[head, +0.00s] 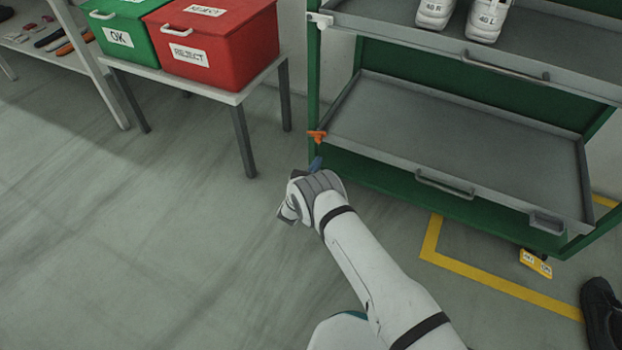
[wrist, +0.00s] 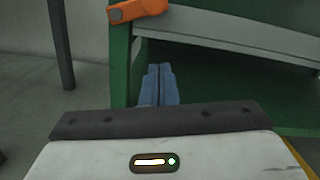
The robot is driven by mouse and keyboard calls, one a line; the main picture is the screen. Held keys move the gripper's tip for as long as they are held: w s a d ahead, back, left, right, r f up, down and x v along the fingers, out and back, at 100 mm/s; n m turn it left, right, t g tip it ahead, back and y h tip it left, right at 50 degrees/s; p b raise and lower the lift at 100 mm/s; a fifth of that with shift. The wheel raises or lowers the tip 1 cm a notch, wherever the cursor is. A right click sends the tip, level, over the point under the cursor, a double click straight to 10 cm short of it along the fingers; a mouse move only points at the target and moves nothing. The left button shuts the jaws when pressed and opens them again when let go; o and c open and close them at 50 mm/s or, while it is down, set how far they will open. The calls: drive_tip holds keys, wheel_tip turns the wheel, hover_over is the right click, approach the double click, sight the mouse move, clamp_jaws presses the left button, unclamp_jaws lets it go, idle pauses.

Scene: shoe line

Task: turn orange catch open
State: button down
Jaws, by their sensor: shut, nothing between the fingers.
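The orange catch (head: 317,136) is on the left front post of the green cart, at the left end of the lower grey tray's (head: 400,163) front edge. In the wrist view the orange catch (wrist: 138,10) shows at the top, cut off by the frame edge, and lies roughly level across the post and tray edge. My gripper (head: 316,163) is just below the catch in the head view, apart from it.
The upper tray (head: 390,25) holds white shoes (head: 436,12) and has a white catch (head: 320,19) at its left end. A table with a red REJECT bin (head: 215,45) and a green OK bin (head: 120,30) stands at left. Floor left of my arm is clear.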

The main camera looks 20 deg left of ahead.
drive_tip(key=shift+w+a+r+b, duration=0.15)
drive_tip(key=shift+w+r, duration=0.15)
drive_tip(key=shift+r, duration=0.35)
drive_tip(key=shift+w+a+r+b, duration=0.1)
drive_tip(key=shift+w+r, duration=0.2)
drive_tip(key=shift+r, duration=0.4)
drive_tip(key=shift+w+a+r+b, duration=0.15)
drive_tip(key=shift+w+r, duration=0.15)
drive_tip(key=shift+r, duration=0.35)
